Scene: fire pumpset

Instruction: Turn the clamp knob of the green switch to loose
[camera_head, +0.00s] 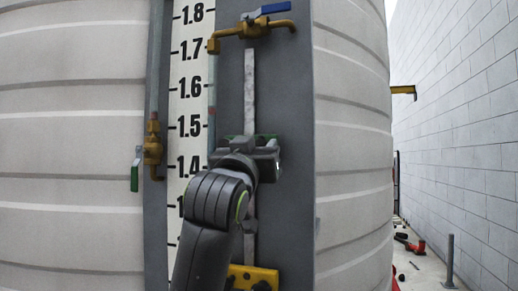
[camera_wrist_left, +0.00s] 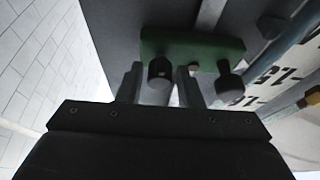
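The green switch is a green bar (camera_wrist_left: 195,48) on the grey panel in the left wrist view, with dark knobs on it. One dark knob (camera_wrist_left: 160,70) sits between my left gripper's fingers; another (camera_wrist_left: 229,80) is just right of them. In the head view only slivers of the switch's green (camera_head: 229,138) show behind my left gripper (camera_head: 248,150), which hides the rest. The left fingers (camera_wrist_left: 161,82) stand apart, one on each side of the knob, with a narrow light gap on the right. My right gripper is not in view.
A brass valve with a blue lever (camera_head: 275,8) is above my gripper. Another brass valve (camera_head: 152,150) with a green handle is at left, beyond the white number scale (camera_head: 190,100). A yellow bracket (camera_head: 262,277) is below. White tanks flank the panel.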

